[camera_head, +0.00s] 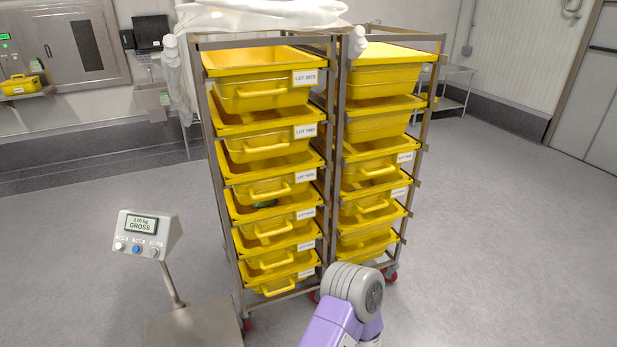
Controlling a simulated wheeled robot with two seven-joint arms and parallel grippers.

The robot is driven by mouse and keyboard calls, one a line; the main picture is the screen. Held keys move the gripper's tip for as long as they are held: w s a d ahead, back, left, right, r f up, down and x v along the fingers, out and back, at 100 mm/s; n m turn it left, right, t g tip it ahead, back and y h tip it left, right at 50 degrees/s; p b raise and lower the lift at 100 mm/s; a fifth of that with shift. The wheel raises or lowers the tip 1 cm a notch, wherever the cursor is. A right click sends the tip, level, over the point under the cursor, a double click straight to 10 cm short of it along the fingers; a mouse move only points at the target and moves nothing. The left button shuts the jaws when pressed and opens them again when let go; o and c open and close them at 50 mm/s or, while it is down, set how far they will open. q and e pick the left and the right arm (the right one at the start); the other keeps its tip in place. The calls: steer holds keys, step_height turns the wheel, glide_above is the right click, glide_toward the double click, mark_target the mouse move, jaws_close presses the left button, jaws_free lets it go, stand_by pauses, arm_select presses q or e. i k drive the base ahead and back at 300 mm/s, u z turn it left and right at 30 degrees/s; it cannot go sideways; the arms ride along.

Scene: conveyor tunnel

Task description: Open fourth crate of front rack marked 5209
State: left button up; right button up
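The nearer rack (217,160) is a metal frame on red-wheeled casters, filled with a column of yellow crates with front handles and white lot labels. Its fourth crate from the top (257,222) sits in the rack, and something dark green (265,203) shows inside it. The label on it (305,213) is too small to read surely, so I cannot confirm 5209 on any label. One of my arms, purple with a grey joint, reaches in at the bottom, in front of the racks' base. Neither gripper is in view.
A second rack (428,130) of yellow crates stands close on the right. White plastic sheeting (262,16) lies on top of the nearer rack. A floor scale with a display (143,226) stands at front left. The grey floor at right is clear.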

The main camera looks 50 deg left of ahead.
mark_target(260, 180)
steer(key=i, duration=1.05)
steer(key=u, duration=3.4)
steer(key=i, duration=0.5)
steer(key=u, duration=0.1)
